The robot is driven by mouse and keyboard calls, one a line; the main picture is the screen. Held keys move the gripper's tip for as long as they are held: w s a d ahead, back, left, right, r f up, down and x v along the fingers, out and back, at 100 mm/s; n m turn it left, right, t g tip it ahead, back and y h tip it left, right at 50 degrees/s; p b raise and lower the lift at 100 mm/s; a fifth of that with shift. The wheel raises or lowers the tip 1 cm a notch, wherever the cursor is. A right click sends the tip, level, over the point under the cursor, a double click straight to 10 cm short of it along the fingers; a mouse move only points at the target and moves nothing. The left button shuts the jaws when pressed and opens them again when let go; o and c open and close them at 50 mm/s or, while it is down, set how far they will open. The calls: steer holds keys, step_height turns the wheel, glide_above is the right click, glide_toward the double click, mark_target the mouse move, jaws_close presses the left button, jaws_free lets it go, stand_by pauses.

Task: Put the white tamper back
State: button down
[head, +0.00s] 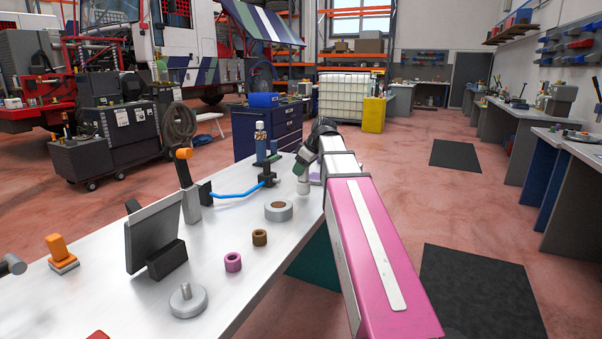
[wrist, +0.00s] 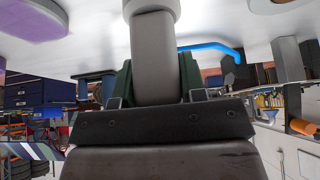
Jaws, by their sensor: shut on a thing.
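The white tamper (head: 303,184) is upright below my gripper (head: 305,165), at the far right end of the white table. In the wrist view the tamper (wrist: 155,65) shows as a grey-white shaft with a wider white end. The dark green fingers of my gripper (wrist: 157,82) are shut on its shaft from both sides. I cannot tell whether the tamper's lower end touches the table. A flat purple pad (head: 315,179) lies on the table right beside the tamper. It also shows in the wrist view (wrist: 32,18), apart from the tamper. My arm hides part of the pad in the head view.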

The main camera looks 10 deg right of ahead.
steer(key=shift+f, duration=0.75)
steer(key=shift+f, duration=0.25)
steer(key=c, duration=0.7)
jaws_free()
